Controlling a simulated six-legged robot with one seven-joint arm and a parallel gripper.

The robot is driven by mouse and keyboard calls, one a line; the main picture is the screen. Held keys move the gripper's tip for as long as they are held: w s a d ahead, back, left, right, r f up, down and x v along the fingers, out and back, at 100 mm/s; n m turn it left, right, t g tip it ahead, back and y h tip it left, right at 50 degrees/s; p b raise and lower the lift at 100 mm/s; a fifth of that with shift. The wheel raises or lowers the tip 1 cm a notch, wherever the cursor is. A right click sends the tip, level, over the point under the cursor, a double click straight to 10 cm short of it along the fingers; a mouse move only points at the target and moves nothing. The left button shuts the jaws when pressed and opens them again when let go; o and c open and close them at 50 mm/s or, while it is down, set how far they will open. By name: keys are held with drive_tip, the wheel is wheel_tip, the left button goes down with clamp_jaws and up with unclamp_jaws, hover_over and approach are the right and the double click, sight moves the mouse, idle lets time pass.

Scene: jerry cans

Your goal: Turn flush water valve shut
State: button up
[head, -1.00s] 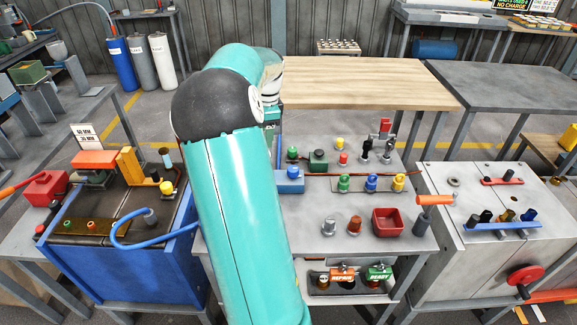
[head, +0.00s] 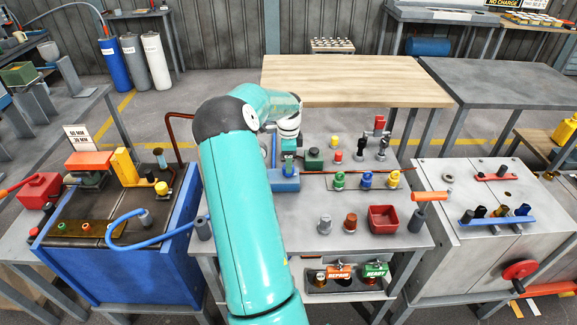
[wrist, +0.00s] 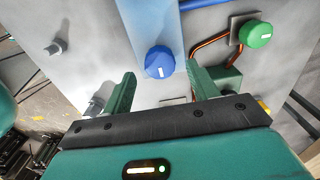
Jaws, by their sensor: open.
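A round blue knob (wrist: 159,62) with a white mark sits on a blue mount (wrist: 150,20) in the wrist view; it looks like the flush water valve, though no label shows. My gripper (wrist: 163,76) is open, its green fingers either side of and slightly short of the knob. No contact shows. In the head view my gripper (head: 289,160) hangs over the blue block (head: 285,185) on the grey bench, and my arm hides the knob. A green knob (wrist: 256,33) on a small plate stands right of the blue one.
Right of my gripper stand a dark green box (head: 314,158) and several coloured valves (head: 366,181). A red bin (head: 383,219) is at the front right. A blue hose (head: 128,222) lies at left. Bare bench surface shows around the knob in the wrist view.

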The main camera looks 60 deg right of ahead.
drive_tip(key=shift+f, duration=1.55)
drive_tip(key=c, duration=1)
